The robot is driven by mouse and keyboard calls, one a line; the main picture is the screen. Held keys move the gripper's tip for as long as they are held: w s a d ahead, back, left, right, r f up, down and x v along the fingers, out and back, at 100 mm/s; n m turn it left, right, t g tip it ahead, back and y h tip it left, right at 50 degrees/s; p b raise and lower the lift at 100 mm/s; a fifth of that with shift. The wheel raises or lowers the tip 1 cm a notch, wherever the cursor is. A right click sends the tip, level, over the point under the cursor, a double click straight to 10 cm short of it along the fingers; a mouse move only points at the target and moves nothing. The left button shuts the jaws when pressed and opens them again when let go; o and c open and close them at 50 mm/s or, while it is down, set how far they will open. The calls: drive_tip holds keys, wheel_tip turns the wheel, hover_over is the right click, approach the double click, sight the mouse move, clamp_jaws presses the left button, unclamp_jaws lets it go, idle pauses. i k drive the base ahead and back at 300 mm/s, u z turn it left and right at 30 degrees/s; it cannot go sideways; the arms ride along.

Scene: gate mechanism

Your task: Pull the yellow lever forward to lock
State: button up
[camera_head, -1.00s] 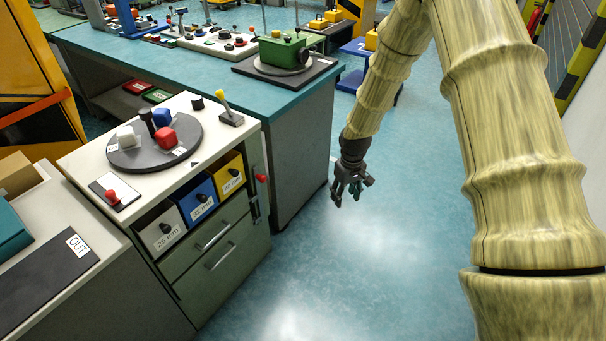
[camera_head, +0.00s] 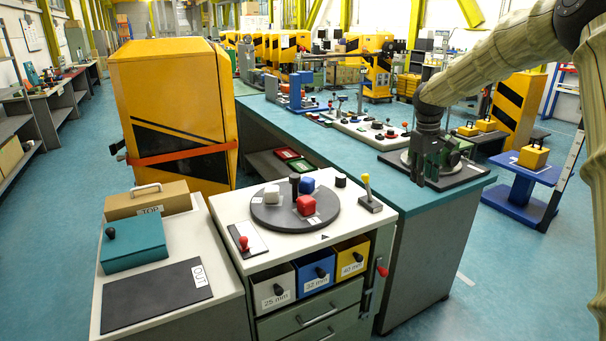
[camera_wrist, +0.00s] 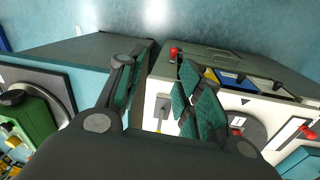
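In the wrist view the yellow lever (camera_wrist: 161,112) shows small in the gap between my fingers. My gripper (camera_head: 430,183) hangs pointing down over the teal bench, to the right of the lever and apart from it. In the wrist view my gripper's fingers (camera_wrist: 158,85) are spread with nothing between them. In the head view my gripper partly hides the green device (camera_head: 460,146).
A grey turntable (camera_head: 268,214) with red, white and blue blocks is left of the lever. A red-knobbed lever (camera_head: 244,243) stands at the cabinet's left. Labelled bins (camera_head: 318,272) sit below the top.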

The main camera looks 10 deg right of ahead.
sight(365, 177)
drive_tip(key=u, duration=1.05)
drive_tip(key=i, duration=1.05)
drive_tip(key=z, duration=1.2)
